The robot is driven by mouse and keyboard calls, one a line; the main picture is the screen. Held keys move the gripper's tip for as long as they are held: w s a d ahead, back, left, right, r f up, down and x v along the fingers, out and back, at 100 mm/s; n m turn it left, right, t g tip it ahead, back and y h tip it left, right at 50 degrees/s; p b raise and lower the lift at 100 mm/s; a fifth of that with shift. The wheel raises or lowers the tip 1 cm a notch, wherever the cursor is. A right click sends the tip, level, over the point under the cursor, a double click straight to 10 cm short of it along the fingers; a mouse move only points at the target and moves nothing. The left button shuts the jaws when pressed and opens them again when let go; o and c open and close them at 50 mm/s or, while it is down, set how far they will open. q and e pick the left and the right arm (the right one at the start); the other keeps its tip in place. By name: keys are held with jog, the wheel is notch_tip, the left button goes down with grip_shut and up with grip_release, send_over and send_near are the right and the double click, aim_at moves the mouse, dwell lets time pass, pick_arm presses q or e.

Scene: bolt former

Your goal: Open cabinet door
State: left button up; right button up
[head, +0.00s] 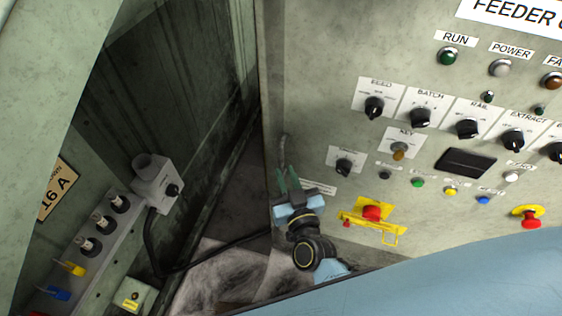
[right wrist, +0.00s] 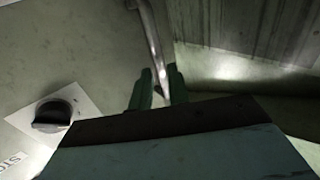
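The grey panel (head: 330,55) carrying the "FEEDER" label and controls fills the right of the head view. A slim metal handle (head: 283,150) stands upright near its left edge. My right gripper (head: 288,174) is at the handle's lower end. In the right wrist view the handle (right wrist: 153,38) runs down between the two green fingers of my right gripper (right wrist: 160,75), with little gap on either side, so they look closed around it. The fingers hide part of the handle in the head view. My left gripper is not in view.
Left of the panel is a dark recess with ribbed metal walls (head: 180,75). A grey switch box (head: 158,183) with a black cable and a row of connectors (head: 88,244) sit at left. A yellow-guarded red button (head: 371,213) is right of my gripper.

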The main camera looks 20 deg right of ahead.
aim_at(282, 165)
jog(key=shift+w, duration=2.35)
grip_shut()
